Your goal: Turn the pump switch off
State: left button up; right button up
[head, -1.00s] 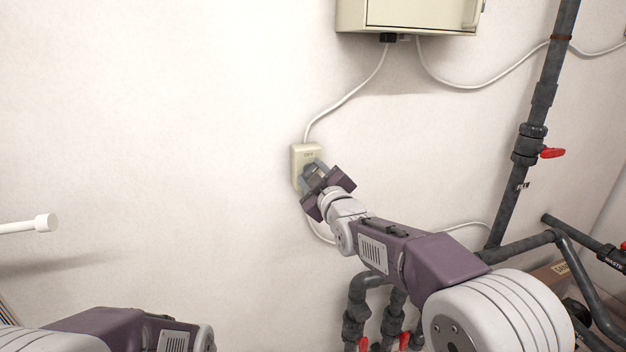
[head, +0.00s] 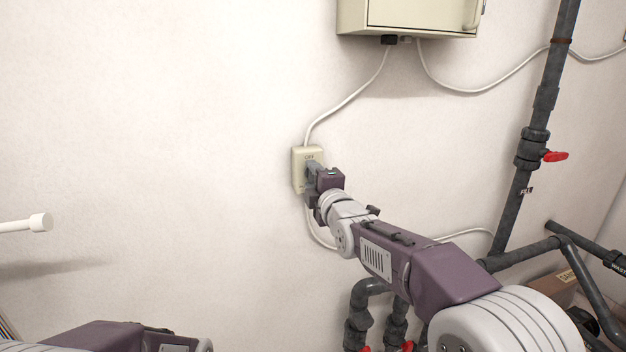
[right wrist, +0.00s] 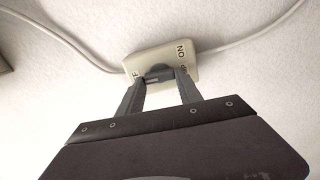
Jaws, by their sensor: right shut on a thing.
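The pump switch (head: 299,172) is a small cream box on the wall, with a cable above and below it. It also shows in the right wrist view (right wrist: 148,62), with "ON" lettered at one end and a partly hidden "F" at the other. My right gripper (head: 311,168) is at the switch face. In the right wrist view the right gripper's fingers (right wrist: 160,80) are shut on the dark grey switch knob (right wrist: 158,71), between the two labels. The knob's exact setting is hard to tell. Of my left arm only links show at the bottom left; its gripper is out of view.
A cream cabinet (head: 410,16) hangs above, joined to the switch by a white cable (head: 348,97). Grey pipes (head: 520,185) with red valve handles (head: 555,156) stand at the right. A white rod (head: 25,223) juts in at the left. The wall around the switch is clear.

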jog(key=shift+f+n, duration=0.1)
jog(key=shift+n, duration=0.3)
jog(key=o, duration=1.4)
jog(key=b+v, duration=0.1)
jog(key=v, duration=0.8)
